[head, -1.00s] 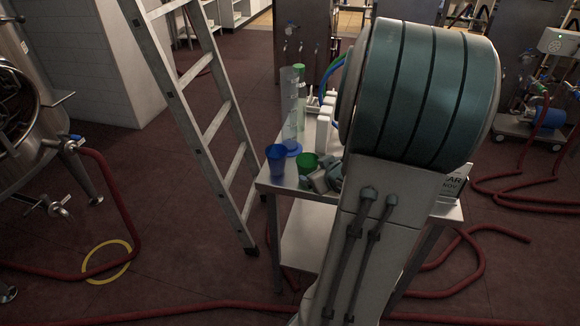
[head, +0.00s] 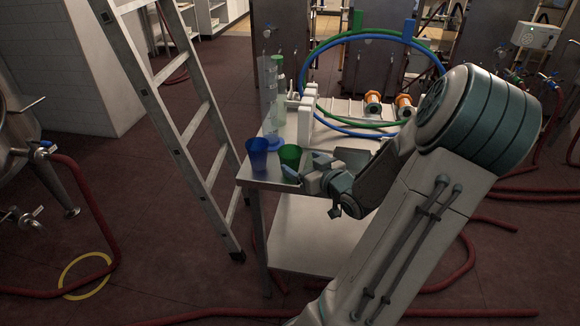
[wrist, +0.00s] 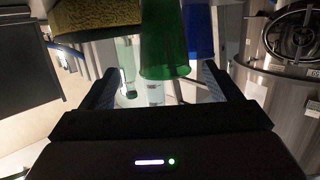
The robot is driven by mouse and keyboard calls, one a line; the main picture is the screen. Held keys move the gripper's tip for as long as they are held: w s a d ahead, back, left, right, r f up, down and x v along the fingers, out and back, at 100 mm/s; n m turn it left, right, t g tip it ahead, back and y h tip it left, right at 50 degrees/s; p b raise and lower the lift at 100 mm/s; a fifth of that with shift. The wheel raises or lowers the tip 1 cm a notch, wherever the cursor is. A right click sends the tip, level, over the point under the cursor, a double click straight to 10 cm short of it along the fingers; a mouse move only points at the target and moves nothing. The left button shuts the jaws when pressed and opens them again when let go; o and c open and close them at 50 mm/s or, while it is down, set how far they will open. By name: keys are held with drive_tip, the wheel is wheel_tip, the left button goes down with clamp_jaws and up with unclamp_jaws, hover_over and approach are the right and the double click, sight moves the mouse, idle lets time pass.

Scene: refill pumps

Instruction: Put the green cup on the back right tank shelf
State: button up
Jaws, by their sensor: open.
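The green cup (head: 290,156) stands near the left end of the metal table (head: 262,178), just right of the blue cup (head: 257,155). My gripper (head: 300,170) is at table height, close in front of the green cup. In the wrist view my gripper (wrist: 160,84) is open, its two fingers apart and empty. The green cup (wrist: 165,40) shows ahead between them in that view, with the blue cup (wrist: 198,35) beside it, behind the right finger. I cannot pick out the back right tank shelf with certainty.
A clear cylinder (head: 270,95) and a green-topped bottle (head: 280,85) stand behind the cups. Green and blue hoses (head: 305,65) arch over the table's fittings. A ladder (head: 190,105) stands at the left. A yellow sponge (wrist: 98,14) shows in the wrist view.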

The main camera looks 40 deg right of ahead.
sight(284, 153)
drive_tip(key=x, duration=0.3)
drive_tip(key=b+x, duration=0.1)
drive_tip(key=x, duration=0.2)
drive_tip(key=shift+w+a+f, duration=0.2)
drive_tip(key=shift+a, duration=0.05)
drive_tip(key=shift+c, duration=0.3)
drive_tip(key=c, duration=1)
drive_tip(key=shift+r, duration=0.15)
